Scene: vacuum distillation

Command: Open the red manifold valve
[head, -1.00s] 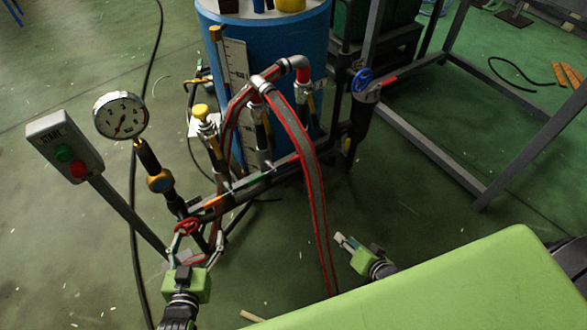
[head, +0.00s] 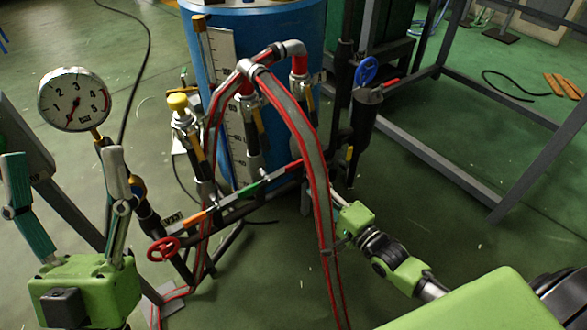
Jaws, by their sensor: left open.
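The red manifold valve (head: 163,249) is a small red handwheel at the lower left end of the dark manifold pipe (head: 240,208). My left gripper (head: 63,156) is open and empty, with its two fingers pointing up and spread wide. It is to the left of the red valve in the picture and apart from it, nearer the camera. My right gripper (head: 335,192) is beside the grey hose with red edges (head: 310,150). Its fingers are small and partly hidden by the hose, so I cannot tell their opening.
A pressure gauge (head: 74,99) stands above my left gripper. A blue drum (head: 265,40) and a scale board (head: 223,90) are behind the manifold. A yellow-capped valve (head: 178,102) and a blue handwheel (head: 367,71) stand nearby. A grey frame (head: 435,160) is at the right.

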